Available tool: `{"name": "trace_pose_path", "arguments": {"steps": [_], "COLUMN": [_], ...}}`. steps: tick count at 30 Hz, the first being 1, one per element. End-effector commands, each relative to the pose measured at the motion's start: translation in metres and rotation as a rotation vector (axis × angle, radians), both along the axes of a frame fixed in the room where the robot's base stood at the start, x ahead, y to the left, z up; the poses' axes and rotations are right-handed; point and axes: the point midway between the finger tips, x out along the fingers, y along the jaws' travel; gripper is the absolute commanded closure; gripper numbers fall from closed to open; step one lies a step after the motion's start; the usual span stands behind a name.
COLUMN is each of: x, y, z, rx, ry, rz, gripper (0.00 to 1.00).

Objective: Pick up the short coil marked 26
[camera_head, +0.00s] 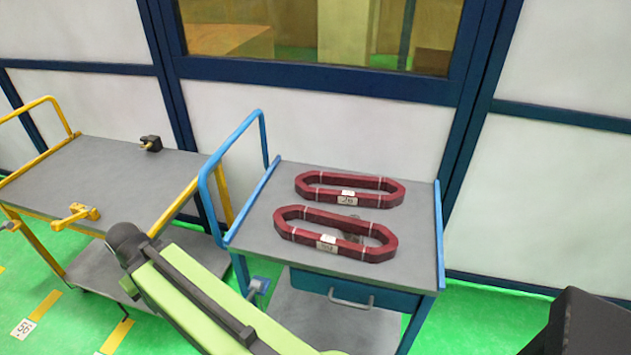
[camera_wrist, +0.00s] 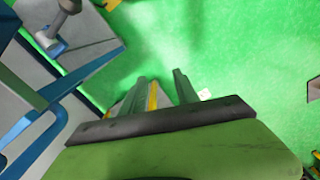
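Two dark red, elongated ring-shaped coils lie flat on the grey top of the blue cart (camera_head: 262,215) in the head view. The far coil (camera_head: 390,186) has a white label that reads 26. The near coil (camera_head: 290,230) has a white label that I cannot read clearly. My gripper (camera_wrist: 160,88) shows in the wrist view with its two fingers apart and nothing between them. It points down over the green floor, beside blue cart framing at the left of that view. No coil shows in the wrist view. My gripper's fingers cannot be made out in the head view.
The blue cart has a raised handle (camera_head: 205,190) on its left and a drawer front below. A yellow-framed cart (camera_head: 110,180) with clamps stands to the left. A white wall with blue framing and a window is behind. Green floor (camera_head: 470,315) is open at the right.

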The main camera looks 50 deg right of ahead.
Motion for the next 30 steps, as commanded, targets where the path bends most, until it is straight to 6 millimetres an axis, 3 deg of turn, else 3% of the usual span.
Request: {"name": "trace_pose_path", "arguments": {"steps": [8,11,14,21,27,30], "x": [0.0,0.001,0.008,0.014,0.005,-0.001], "y": [0.0,-0.005,-0.034,-0.145,-0.214,-0.239], "z": [0.0,0.005,0.032,0.1,0.136,0.149], "rx": [0.0,-0.003,-0.019,-0.087,-0.13,-0.146], "ry": [0.0,0.0,-0.004,-0.022,-0.035,-0.041], "rz": [-0.001,-0.019,-0.145,-0.596,-0.869,-0.971], "gripper": [0.64,0.52,0.5,0.5,0.5,0.5]}}
